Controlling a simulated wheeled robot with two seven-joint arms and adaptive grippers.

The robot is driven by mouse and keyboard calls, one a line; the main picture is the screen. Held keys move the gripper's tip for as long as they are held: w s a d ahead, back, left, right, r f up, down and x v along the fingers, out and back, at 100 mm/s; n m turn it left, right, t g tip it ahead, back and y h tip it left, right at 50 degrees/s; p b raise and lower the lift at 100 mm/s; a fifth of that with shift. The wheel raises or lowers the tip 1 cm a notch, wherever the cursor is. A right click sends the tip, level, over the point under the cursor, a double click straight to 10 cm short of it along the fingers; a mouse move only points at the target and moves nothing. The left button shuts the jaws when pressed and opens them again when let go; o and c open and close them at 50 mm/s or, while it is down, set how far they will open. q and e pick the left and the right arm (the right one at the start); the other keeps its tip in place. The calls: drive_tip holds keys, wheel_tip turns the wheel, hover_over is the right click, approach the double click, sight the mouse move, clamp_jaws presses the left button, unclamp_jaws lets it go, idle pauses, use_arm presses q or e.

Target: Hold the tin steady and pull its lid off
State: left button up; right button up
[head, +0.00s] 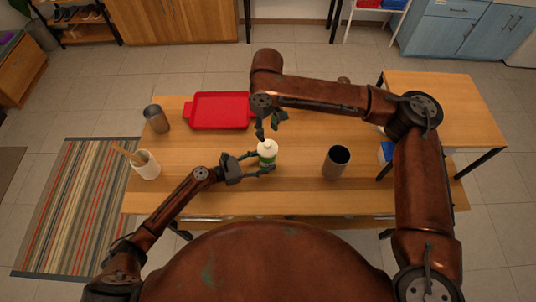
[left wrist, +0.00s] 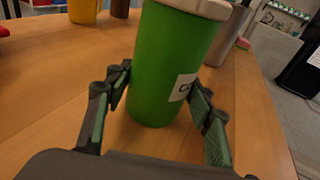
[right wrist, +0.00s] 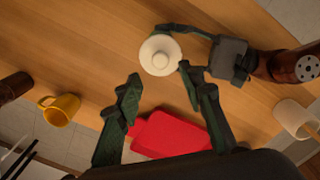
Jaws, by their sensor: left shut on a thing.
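The tin (head: 268,158) is a green cylinder with a white lid (head: 266,147), standing upright on the wooden table. In the left wrist view the green body (left wrist: 172,65) carries a white label, partly hidden by a finger. My left gripper (head: 260,166) is shut on the tin's body, one finger on each side. My right gripper (head: 268,128) is above the tin, pointing down. In the right wrist view its fingers are spread and empty, and the round lid with its knob (right wrist: 160,55) lies just beyond the fingertips, apart from them.
A red tray (head: 218,110) lies behind the tin, with a dark tumbler (head: 156,118) to its left. A white holder with a wooden utensil (head: 146,166) stands at left. A grey-brown cup (head: 336,162) stands right of the tin. A yellow mug (right wrist: 60,108) shows in the right wrist view.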

sight(268, 143)
wheel_tip(268, 143, down, 9)
drive_tip(key=shift+d+f, duration=0.1)
drive_tip(key=shift+f, duration=0.35)
drive_tip(key=shift+o, duration=0.5)
